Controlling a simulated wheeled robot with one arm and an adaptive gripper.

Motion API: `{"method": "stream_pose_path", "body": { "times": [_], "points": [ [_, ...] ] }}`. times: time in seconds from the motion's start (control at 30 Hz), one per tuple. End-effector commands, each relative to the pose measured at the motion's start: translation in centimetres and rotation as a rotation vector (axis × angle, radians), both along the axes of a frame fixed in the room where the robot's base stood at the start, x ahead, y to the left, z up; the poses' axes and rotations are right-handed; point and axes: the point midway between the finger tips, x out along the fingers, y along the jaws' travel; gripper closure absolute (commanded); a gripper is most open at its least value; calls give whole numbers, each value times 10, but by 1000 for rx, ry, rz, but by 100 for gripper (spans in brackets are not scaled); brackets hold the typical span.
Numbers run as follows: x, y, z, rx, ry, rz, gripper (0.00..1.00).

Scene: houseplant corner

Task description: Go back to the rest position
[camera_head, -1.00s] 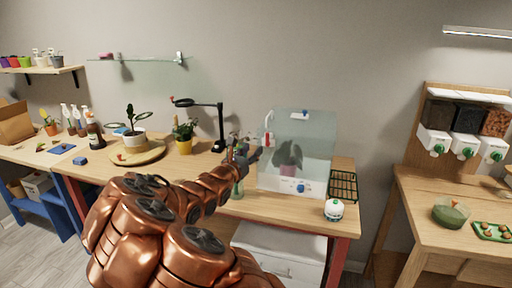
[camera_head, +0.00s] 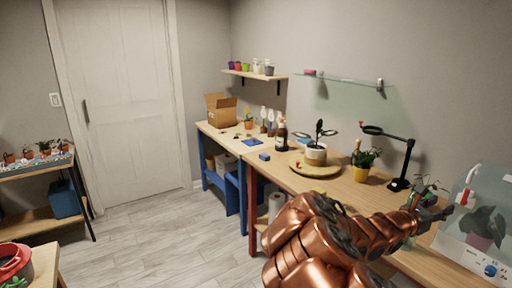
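My gripper (camera_head: 437,208) is at the right of the view, at the end of my copper arm. It is over the wooden workbench (camera_head: 343,193), in front of the clear-walled box (camera_head: 459,232) with a plant inside. The gripper is small and dark here, and its fingers overlap green stems and the box behind, so I cannot tell whether they are apart or hold anything.
A potted plant stands on a round wooden board (camera_head: 322,170). A yellow pot (camera_head: 361,173) and a black lamp (camera_head: 399,184) stand behind my arm. A plant shelf (camera_head: 30,172) is at the left. The floor (camera_head: 165,236) before the white door (camera_head: 118,100) is clear.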

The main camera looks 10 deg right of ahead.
Motion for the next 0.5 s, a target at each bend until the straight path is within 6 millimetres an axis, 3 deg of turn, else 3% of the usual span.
{"method": "stream_pose_path", "body": {
  "times": [0.17,0.33,0.5],
  "points": [
    [-19,7,21,8,-131,-52,61],
    [-73,26,45,66,-430,-192,61],
    [-130,57,39,173,-726,-365,61]
  ]
}}
